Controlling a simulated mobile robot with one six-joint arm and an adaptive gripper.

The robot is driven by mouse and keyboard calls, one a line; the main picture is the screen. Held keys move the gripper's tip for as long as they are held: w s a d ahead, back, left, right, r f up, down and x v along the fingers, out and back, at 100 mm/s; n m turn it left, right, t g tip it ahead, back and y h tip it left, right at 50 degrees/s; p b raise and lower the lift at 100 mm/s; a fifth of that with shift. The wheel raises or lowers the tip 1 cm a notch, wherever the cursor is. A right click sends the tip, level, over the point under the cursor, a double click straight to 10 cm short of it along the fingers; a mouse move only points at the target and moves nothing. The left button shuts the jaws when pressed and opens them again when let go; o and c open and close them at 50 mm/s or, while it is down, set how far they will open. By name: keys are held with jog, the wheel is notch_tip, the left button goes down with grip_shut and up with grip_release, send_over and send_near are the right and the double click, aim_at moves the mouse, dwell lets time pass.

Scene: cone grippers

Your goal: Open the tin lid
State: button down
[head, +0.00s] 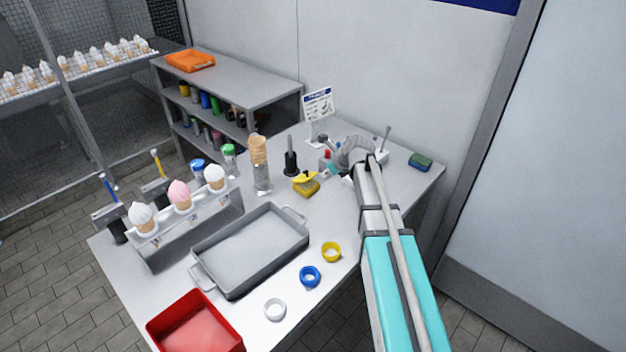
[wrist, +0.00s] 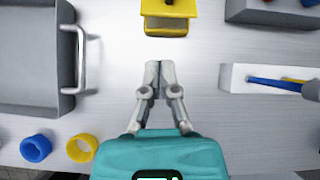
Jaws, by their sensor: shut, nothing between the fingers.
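The yellow tin (head: 306,188) stands on the table near its middle, left of my gripper. Its yellow lid (head: 304,177) appears raised and tilted above the tin's body in the head view. In the wrist view the tin (wrist: 165,29) is at the top centre, with the lid (wrist: 170,8) partly cut off by the frame edge. My gripper (wrist: 159,66) is shut and empty, its fingertips pointing at the tin with a gap of bare table between. In the head view my gripper (head: 334,170) is small and partly hidden by my arm.
A grey tray (head: 252,283) lies left of the tin. Blue (head: 310,276), yellow (head: 331,252) and white (head: 275,309) rings lie near the front edge. A black-handled tool (head: 291,160) stands behind the tin.

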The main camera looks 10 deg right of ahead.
jog(key=shift+w+d+r+m, duration=0.1)
jog(key=shift+w+r+m, duration=0.1)
jog(key=shift+w+m, duration=0.35)
jog(key=shift+f, duration=0.15)
